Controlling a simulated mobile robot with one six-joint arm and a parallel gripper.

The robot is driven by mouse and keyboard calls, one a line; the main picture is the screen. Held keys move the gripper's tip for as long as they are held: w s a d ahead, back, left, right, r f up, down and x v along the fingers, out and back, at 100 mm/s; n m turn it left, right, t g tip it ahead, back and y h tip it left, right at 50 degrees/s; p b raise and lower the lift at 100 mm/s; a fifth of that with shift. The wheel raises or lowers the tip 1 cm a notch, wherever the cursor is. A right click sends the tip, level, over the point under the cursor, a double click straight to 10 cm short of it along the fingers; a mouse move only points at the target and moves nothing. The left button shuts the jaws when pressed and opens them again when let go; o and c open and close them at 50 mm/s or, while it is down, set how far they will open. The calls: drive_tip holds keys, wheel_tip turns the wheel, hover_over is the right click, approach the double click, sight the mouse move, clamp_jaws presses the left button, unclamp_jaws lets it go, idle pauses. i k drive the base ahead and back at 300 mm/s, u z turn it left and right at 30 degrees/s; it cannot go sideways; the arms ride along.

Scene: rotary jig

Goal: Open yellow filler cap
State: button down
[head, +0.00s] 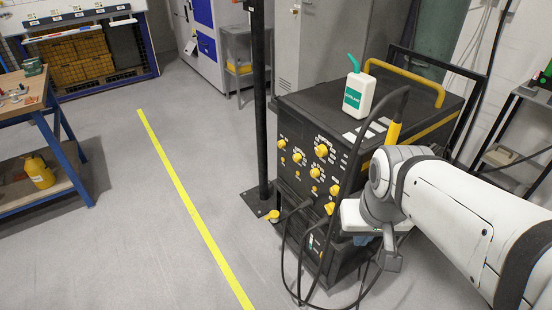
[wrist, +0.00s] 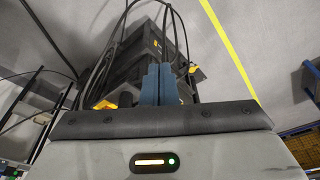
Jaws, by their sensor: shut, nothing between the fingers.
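A small yellow cap-like part (head: 272,214) sits low at the left front corner of the black machine (head: 300,125), beside the dark post's foot. I cannot tell for certain that it is the filler cap. In the wrist view a yellow part (wrist: 198,73) on a dark plate shows beyond and to the right of the fingers; it looks like the same part. My gripper (wrist: 160,70) has its blue fingers together, empty, pointing at the machine's lower side with cables around. In the head view my arm's wrist mostly hides the gripper, right of the machine's front.
Black cables (head: 300,255) loop from the machine's front to the floor. Several yellow knobs (head: 321,150) stick out of the panel. A white bottle (head: 357,95) with a green spout stands on top. A dark post (head: 260,110) rises beside it. The floor left of it is clear.

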sight(274, 215)
drive_tip(key=z, duration=0.05)
drive_tip(key=k, duration=0.6)
drive_tip(key=u, duration=0.45)
drive_tip(key=i, duration=1.65)
drive_tip(key=z, duration=0.35)
